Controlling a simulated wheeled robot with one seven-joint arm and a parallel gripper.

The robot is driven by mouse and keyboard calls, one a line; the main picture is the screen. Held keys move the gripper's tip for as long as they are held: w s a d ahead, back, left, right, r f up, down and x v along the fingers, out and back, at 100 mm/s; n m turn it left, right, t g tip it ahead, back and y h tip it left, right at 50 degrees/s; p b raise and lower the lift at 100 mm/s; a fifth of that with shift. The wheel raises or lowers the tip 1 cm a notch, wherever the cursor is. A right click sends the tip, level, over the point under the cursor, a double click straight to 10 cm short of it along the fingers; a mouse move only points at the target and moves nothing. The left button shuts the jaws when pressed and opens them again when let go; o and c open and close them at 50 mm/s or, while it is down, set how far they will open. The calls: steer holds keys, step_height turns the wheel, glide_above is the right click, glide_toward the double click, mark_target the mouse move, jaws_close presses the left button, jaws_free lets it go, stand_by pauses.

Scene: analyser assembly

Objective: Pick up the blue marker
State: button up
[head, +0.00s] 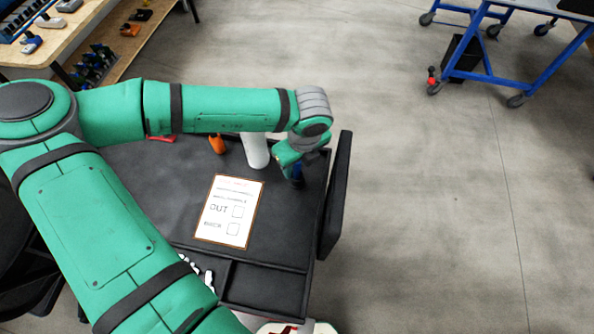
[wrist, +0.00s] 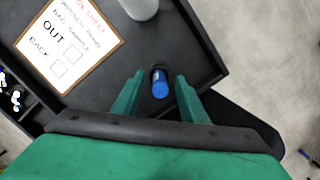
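The blue marker (wrist: 159,83) shows in the wrist view near the corner of the black tray top, seen nearly end on, with a dark part at its far end. My gripper (wrist: 158,85) is open, with one green finger on each side of the marker and a visible gap on both sides. In the head view my gripper (head: 292,172) points down at the right side of the cart, and the blue marker (head: 297,174) shows just below it, partly hidden. I cannot tell how far the fingertips are above the tray.
A sign-out sheet (head: 229,211) lies on the black cart top (head: 185,200). A white cylinder (head: 255,150) and an orange object (head: 217,144) stand behind it. A raised black panel (head: 336,195) edges the cart's right side. Open floor lies beyond.

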steer(key=shift+w+a+f, duration=0.1)
steer(key=shift+w+f, duration=0.1)
steer(key=shift+f, duration=0.25)
steer(key=shift+s+a, duration=0.1)
steer(key=c, duration=1)
steer(key=shift+d, duration=0.3)
steer(key=shift+s+r, duration=0.1)
steer(key=shift+r, duration=0.05)
